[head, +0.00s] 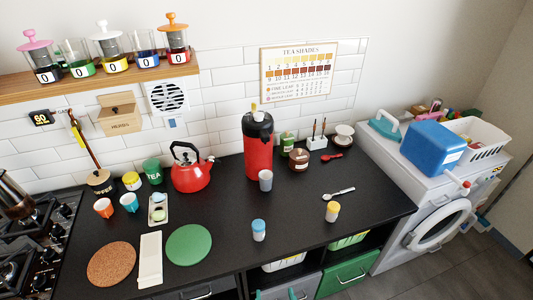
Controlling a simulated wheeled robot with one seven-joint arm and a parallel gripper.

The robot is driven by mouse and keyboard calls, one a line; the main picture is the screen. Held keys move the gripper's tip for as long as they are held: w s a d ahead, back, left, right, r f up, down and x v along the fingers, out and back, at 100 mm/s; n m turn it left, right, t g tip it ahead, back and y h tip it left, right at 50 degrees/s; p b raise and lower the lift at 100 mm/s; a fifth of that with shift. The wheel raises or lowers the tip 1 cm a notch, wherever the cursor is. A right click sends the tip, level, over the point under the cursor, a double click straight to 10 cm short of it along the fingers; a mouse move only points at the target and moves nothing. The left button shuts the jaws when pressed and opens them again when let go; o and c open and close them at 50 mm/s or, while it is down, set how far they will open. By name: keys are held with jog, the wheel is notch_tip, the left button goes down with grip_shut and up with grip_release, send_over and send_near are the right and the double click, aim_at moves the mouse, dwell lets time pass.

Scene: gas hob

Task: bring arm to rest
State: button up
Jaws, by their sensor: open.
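My arm and gripper do not show in the head view. The black worktop (300,215) stretches across the middle with the red kettle (192,172), the tall red flask (258,148) and small cups standing on it. A grey cup (265,180) stands at the foot of the flask. A blue-topped jar (258,230) and a yellow-topped jar (332,211) stand near the front edge.
The gas hob (40,245) is at the left. A cork mat (111,264), a white board (150,260) and a green mat (188,245) lie at front left. The washing machine (400,165) bears a blue box (433,148). The worktop's front middle is mostly clear.

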jog(key=s+a+r+t, duration=0.1)
jog(key=s+r+t, duration=0.1)
jog(key=s, duration=0.9)
jog(key=s+a+r+t, duration=0.1)
jog(key=s+r+t, duration=0.1)
jog(key=s, duration=0.8)
jog(key=shift+s+a+m+h, duration=0.3)
jog(key=shift+s+h, duration=0.1)
